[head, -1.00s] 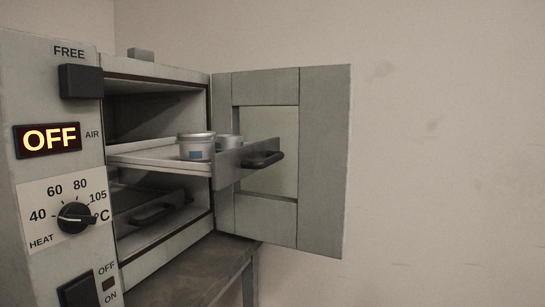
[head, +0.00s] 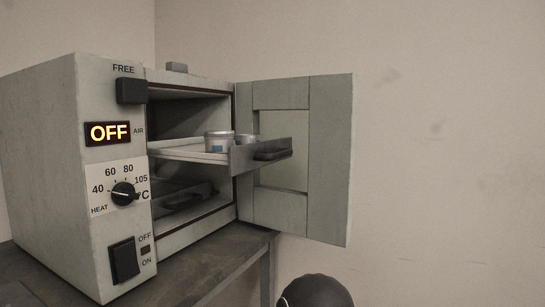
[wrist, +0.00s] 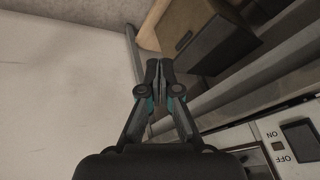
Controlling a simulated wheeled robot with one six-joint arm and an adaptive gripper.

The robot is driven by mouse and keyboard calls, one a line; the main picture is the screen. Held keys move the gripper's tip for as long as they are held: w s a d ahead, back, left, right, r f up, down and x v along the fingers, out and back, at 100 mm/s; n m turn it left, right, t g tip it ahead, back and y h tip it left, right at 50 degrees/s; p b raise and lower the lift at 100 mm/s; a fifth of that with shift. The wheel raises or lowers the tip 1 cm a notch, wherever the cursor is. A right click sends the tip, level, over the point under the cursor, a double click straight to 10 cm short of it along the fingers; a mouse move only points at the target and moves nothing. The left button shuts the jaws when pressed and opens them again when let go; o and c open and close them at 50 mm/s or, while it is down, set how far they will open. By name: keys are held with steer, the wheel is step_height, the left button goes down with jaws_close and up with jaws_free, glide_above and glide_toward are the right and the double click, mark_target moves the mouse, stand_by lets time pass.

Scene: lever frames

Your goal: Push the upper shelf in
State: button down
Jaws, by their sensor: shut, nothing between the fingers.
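The upper shelf (head: 180,151) is a pale tray that sticks out of the open grey oven (head: 112,235). Its grey front plate (head: 241,159) carries a dark bar handle (head: 272,155) and stands out in front of the open doorway. My gripper (wrist: 158,68) is shut and empty in the wrist view, apart from the shelf. The shelf cannot be made out in the wrist view.
The oven door (head: 328,160) stands open on the right, close beside the shelf front. A lower shelf (head: 182,198) sits inside the oven. The oven stands on a dark table (head: 215,268). An ON/OFF switch (wrist: 301,138) shows in the wrist view.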

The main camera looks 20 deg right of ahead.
steer(key=w+d+r+m+t+y+b, duration=0.1)
steer(key=w+d+r+m+y+b, duration=0.15)
steer(key=w+r+m, duration=0.65)
steer(key=m+t+y+b, duration=0.4)
steer(key=m+t+y, duration=0.2)
steer(key=m, duration=0.9)
glide_toward(281, 154)
steer(key=shift+y, duration=0.25)
steer(key=b+x, duration=0.4)
steer(key=x, duration=0.3)
steer(key=shift+w+d+f, duration=0.15)
steer(key=shift+d, duration=0.05)
